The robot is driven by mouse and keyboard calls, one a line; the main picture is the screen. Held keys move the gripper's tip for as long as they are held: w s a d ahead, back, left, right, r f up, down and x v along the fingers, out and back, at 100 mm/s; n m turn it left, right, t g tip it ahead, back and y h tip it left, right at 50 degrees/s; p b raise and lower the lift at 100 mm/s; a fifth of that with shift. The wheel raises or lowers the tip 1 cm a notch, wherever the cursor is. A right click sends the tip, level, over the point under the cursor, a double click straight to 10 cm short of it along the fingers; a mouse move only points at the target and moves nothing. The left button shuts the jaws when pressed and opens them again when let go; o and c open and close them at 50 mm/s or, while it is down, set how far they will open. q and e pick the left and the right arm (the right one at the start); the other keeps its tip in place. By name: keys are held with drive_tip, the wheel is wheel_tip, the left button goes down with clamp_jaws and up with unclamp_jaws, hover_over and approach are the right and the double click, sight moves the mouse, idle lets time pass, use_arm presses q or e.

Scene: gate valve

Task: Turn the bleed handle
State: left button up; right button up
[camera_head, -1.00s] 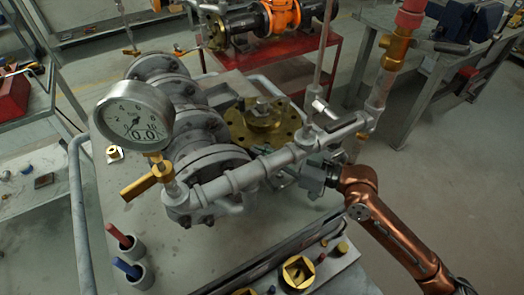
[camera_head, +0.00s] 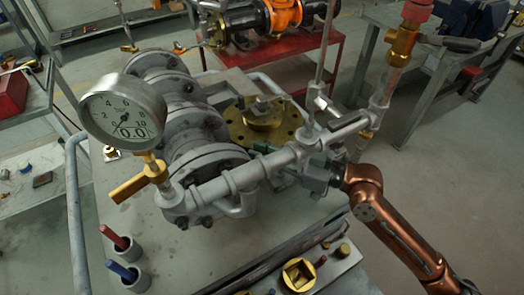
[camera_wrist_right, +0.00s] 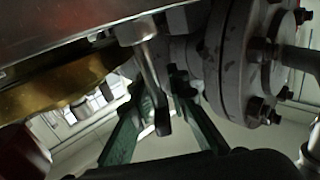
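A slim metal lever with a dark tip (camera_wrist_right: 157,95) hangs from a hex fitting in the right wrist view; I take it for the bleed handle. My right gripper (camera_wrist_right: 165,88) is open, its green fingers on either side of the lever. I cannot tell whether either finger touches it. In the head view the right gripper (camera_head: 308,174) reaches in from the right, beneath the grey pipe (camera_head: 262,166). The pipe hides its fingertips and most of the lever there. My left gripper is not in view.
A pressure gauge (camera_head: 122,112) reading 0.0 stands at the left above a brass handle (camera_head: 138,183). Flanges (camera_head: 205,165) and a brass bonnet (camera_head: 262,122) crowd the gripper. Another metal lever (camera_head: 328,108) sits on the upright pipe. Open floor lies to the right.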

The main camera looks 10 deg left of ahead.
drive_tip(key=shift+o, duration=0.9)
drive_tip(key=shift+a, duration=0.1)
drive_tip(key=shift+s, duration=0.1)
